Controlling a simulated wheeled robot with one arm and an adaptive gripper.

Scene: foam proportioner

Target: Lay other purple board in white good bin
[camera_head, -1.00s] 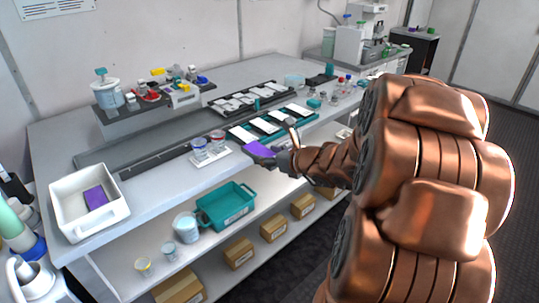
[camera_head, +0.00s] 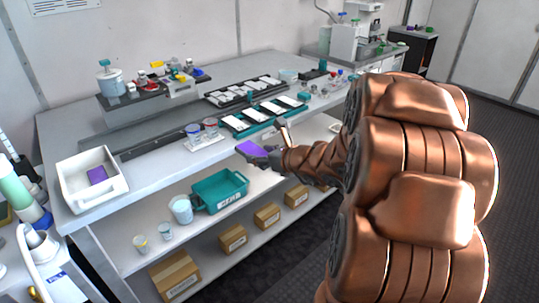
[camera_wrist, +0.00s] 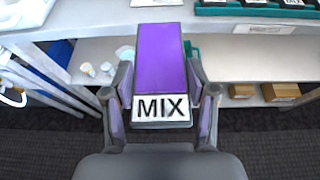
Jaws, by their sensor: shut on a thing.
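My gripper (camera_head: 268,156) is shut on a purple board (camera_head: 251,149), held in the air just off the front edge of the bench. In the wrist view the board (camera_wrist: 162,62) lies between the two fingers, with a white "MIX" label at its near end. The white bin (camera_head: 122,186) stands at the left end of the bench top, to the left of my gripper. Another purple board (camera_head: 97,175) lies inside it. The bin's near corner of the floor is partly hidden by its front wall.
A teal bin (camera_head: 222,203) and a white bucket (camera_head: 181,209) stand on the lower shelf, with cardboard boxes (camera_head: 233,238) below. Teal trays with white boards (camera_head: 265,114) and a rack with cups (camera_head: 205,140) are on the bench. Bench top between rack and white bin is mostly clear.

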